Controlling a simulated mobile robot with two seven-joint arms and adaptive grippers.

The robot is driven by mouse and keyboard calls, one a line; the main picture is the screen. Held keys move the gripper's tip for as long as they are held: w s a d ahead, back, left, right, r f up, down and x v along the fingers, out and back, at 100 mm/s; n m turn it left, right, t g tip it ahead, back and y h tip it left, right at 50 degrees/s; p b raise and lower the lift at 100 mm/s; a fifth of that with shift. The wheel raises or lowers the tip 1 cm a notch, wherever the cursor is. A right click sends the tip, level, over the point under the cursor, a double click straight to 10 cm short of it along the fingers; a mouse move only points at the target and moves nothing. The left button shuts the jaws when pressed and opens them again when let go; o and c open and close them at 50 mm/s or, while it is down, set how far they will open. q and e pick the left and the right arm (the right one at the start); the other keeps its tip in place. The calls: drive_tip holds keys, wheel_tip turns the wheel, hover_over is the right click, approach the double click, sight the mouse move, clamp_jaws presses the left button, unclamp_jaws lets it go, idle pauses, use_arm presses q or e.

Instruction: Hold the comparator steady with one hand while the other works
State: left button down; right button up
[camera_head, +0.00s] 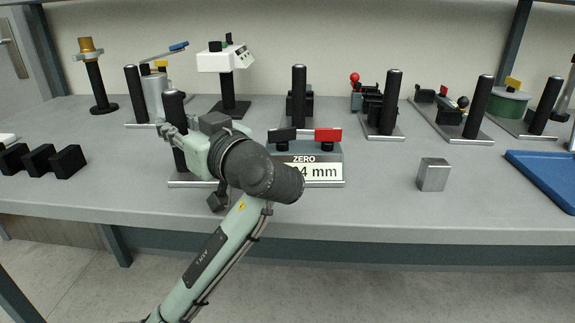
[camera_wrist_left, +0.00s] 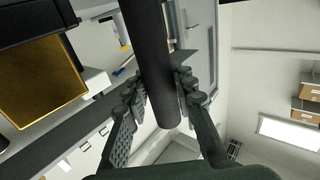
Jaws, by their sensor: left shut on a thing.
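The comparator stands on a silver base plate (camera_head: 325,184) on the bench. It has a grey body (camera_head: 334,152) with a display reading "ZERO" and "04 mm", its left part hidden by my arm. A black knob and a red knob (camera_head: 328,135) sit on top. A black upright post (camera_head: 178,157) rises from the plate's left end. My left gripper (camera_head: 172,130) is shut around this post. In the left wrist view the post (camera_wrist_left: 147,45) passes between the left gripper's fingers (camera_wrist_left: 160,92). My right gripper is in neither view.
A metal block (camera_head: 433,175) stands right of the comparator. Several black blocks (camera_head: 68,161) sit at the left front. A blue tray (camera_head: 545,178) lies at the right edge. Other post-mounted fixtures (camera_head: 382,110) line the back. The bench (camera_head: 375,215) is clear between block and comparator.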

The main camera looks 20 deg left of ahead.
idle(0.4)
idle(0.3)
use_arm(q)
drive_tip(key=c, duration=1.2)
unclamp_jaws()
drive_tip(key=shift+o, duration=0.2)
